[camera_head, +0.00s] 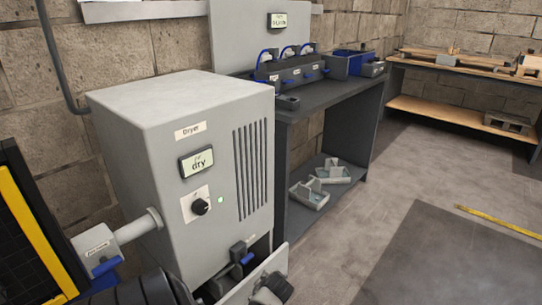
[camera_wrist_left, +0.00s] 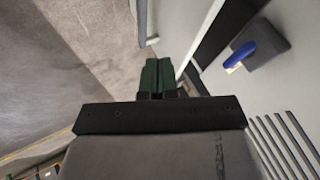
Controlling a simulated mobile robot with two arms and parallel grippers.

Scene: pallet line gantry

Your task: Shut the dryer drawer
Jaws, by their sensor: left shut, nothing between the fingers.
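The dryer (camera_head: 180,150) is a pale grey cabinet against the wall, with a lit "dry" display, a knob and a green light. Its drawer (camera_head: 283,262) stands out at the bottom right of the front, with a dark gap behind its front panel. A dark block with a blue tab (camera_head: 246,257) is by the opening; a blue tab on a grey block (camera_wrist_left: 258,48) also shows in the left wrist view. My left gripper (camera_wrist_left: 157,68) is shut and empty, its green fingers close to a pale panel edge; contact is unclear. My right gripper is not in view.
A grey box with a blue lever (camera_head: 98,255) joins the dryer's left side by a pipe. A dark bench (camera_head: 335,97) stands beyond the dryer, with grey trays (camera_head: 310,195) on its lower shelf. The floor (camera_head: 400,190) at right is clear.

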